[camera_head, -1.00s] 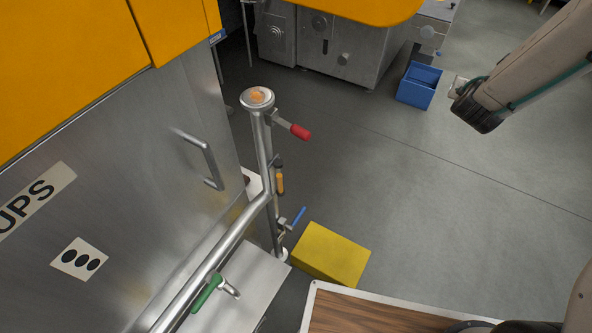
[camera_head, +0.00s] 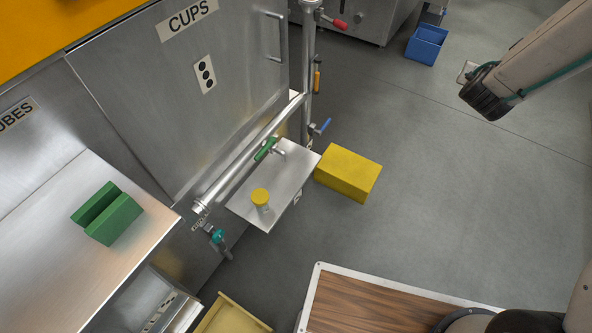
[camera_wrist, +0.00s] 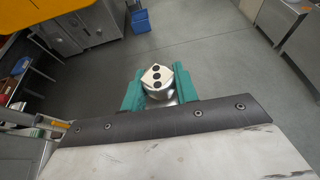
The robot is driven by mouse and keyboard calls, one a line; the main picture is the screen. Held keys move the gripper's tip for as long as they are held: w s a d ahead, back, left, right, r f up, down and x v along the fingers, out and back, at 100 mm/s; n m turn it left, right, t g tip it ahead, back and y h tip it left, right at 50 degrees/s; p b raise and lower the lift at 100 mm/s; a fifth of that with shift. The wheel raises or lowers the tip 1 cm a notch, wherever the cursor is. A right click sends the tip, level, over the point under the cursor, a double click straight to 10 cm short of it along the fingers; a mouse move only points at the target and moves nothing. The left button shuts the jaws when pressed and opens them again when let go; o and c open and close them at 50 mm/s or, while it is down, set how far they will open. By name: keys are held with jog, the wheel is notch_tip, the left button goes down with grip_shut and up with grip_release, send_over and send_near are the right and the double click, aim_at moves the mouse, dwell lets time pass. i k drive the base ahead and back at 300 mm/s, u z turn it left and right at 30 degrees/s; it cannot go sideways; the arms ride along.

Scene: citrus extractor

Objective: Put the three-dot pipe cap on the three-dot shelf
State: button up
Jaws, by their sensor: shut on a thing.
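The pipe cap (camera_wrist: 158,91) is a silvery metal piece with a white label of three black dots facing up in the wrist view. My gripper (camera_wrist: 158,84) is shut on it, with a teal finger on each side. In the head view my arm is at the upper right, over open floor, and the fingers and cap cannot be made out. A three-dot label (camera_head: 205,74) is on the steel door marked CUPS. Below it is a small steel shelf (camera_head: 278,196) with a tiny tag on its edge, too small to read. A yellow-topped jar (camera_head: 261,199) stands on this shelf.
A pipe with a green-handled valve (camera_head: 265,149) runs along the shelf's back. A yellow box (camera_head: 348,173) stands right of the shelf. A green block (camera_head: 107,213) sits on the left counter. A wood-topped surface (camera_head: 375,303) is at the bottom. The floor on the right is clear.

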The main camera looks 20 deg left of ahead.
aim_at(301, 157)
jog(key=k, duration=0.2)
jog(key=z, duration=1.2)
jog(key=i, duration=2.75)
jog(key=u, duration=3.65)
